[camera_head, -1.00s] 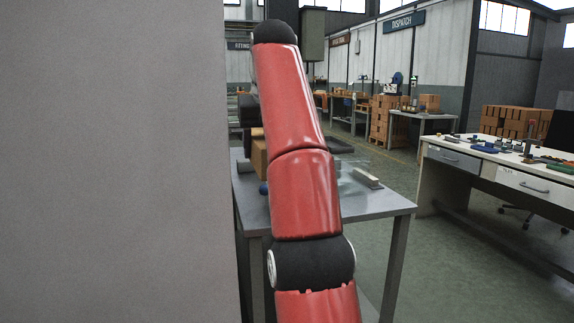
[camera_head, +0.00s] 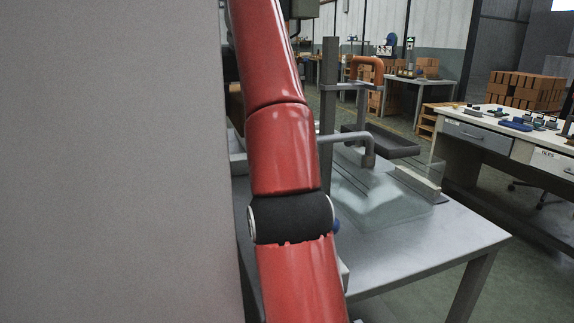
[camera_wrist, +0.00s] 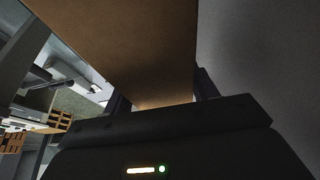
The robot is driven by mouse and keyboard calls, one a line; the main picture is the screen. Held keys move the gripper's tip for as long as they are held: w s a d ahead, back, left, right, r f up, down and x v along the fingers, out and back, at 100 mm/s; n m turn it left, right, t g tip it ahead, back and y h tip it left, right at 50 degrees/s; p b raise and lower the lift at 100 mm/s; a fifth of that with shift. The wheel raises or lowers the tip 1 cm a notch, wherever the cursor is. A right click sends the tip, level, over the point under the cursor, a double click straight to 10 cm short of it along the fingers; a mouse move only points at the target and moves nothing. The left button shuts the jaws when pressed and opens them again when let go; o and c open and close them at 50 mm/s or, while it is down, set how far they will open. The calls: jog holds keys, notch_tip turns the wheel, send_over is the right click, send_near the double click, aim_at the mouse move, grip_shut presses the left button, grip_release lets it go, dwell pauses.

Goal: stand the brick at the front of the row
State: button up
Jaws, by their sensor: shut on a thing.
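In the wrist view a large plain brown block (camera_wrist: 130,40), which I take to be the brick, fills the upper middle. My gripper (camera_wrist: 162,98) is shut on it, with one dark finger on each side. Its far end runs out of the picture. In the head view my red arm hides the gripper and most of what it holds. No row of bricks can be made out in either view.
A grey wall or panel (camera_head: 110,160) fills the left of the head view, close to my arm. A metal table (camera_head: 440,245) bears a glass sheet (camera_head: 385,205), a grey bar (camera_head: 417,184), a dark tray (camera_head: 385,140) and an upright stand (camera_head: 328,85).

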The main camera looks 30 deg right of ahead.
jog(key=shift+s+f, duration=0.1)
jog(key=shift+f, duration=1)
notch_tip(320, 180, down, 18)
jog(key=b, duration=0.8)
jog(key=shift+r, duration=0.25)
jog(key=shift+f, duration=0.15)
jog(key=o, duration=1.4)
jog(key=shift+o, duration=0.2)
